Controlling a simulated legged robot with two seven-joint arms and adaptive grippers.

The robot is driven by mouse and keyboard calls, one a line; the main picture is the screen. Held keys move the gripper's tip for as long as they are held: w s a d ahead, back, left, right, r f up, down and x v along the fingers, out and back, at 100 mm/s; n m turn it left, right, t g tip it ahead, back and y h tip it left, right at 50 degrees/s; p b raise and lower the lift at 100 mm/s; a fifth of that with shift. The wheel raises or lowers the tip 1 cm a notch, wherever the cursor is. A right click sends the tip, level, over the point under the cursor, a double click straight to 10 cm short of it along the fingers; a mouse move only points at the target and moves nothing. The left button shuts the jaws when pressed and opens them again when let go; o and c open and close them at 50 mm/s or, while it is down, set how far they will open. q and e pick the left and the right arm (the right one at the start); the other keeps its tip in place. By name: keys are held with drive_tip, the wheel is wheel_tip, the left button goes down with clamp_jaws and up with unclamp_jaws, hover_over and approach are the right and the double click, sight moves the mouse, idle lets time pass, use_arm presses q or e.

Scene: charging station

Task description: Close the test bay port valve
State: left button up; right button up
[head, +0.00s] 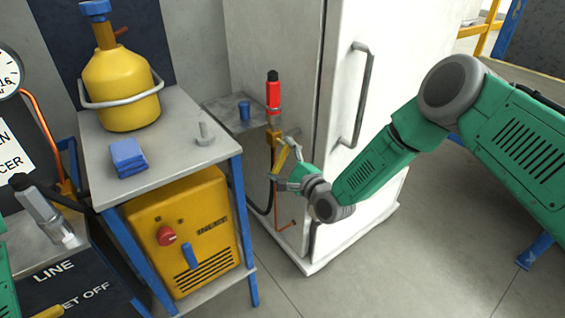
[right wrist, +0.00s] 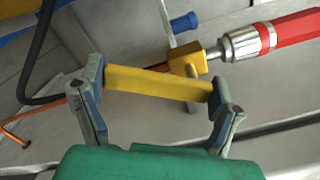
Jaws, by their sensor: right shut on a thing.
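The test bay port valve is a small brass-yellow body (head: 273,137) on the side of the white cabinet, below a red and silver coupling (head: 273,95). Its yellow lever handle (head: 280,160) slants downward from the body. My right gripper (head: 284,168) is shut on this handle. In the right wrist view, the handle (right wrist: 155,84) spans between the two fingers, the valve body (right wrist: 188,60) sits just beyond it, and the coupling (right wrist: 265,40) extends to the right. My left gripper is not in view; only green parts show at the left edge.
A yellow unit (head: 185,235) sits below. The cabinet's door handle (head: 360,95) is near my right arm.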

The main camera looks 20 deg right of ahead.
drive_tip(key=m+b, duration=0.1)
drive_tip(key=m, duration=0.2)
drive_tip(key=shift+s+f+b, duration=0.1)
drive_tip(key=shift+s+b, duration=0.05)
drive_tip(key=shift+b, duration=0.2)
drive_tip(key=m+b, duration=0.2)
drive_tip(key=shift+s+a+r+m, duration=0.1)
drive_tip(key=shift+a+r+m, duration=0.2)
drive_tip(key=shift+a, duration=0.05)
drive_tip(key=m+b, duration=0.2)
drive_tip(key=r+m+b, duration=0.1)
drive_tip(key=m, duration=0.1)
drive_tip(key=shift+s+a+b, duration=0.15)
drive_tip(key=shift+a+b, duration=0.1)
drive_tip(key=shift+b, duration=0.1)
drive_tip(key=shift+r+m+b, duration=0.3)
drive_tip(key=shift+m+b, duration=0.5)
drive_tip(key=shift+m, duration=0.1)
drive_tip(key=shift+a+r, duration=0.1)
drive_tip(key=o, duration=1.6)
drive_tip(key=shift+c, duration=0.2)
drive_tip(key=shift+r, duration=0.1)
drive_tip(key=shift+r, duration=0.1)
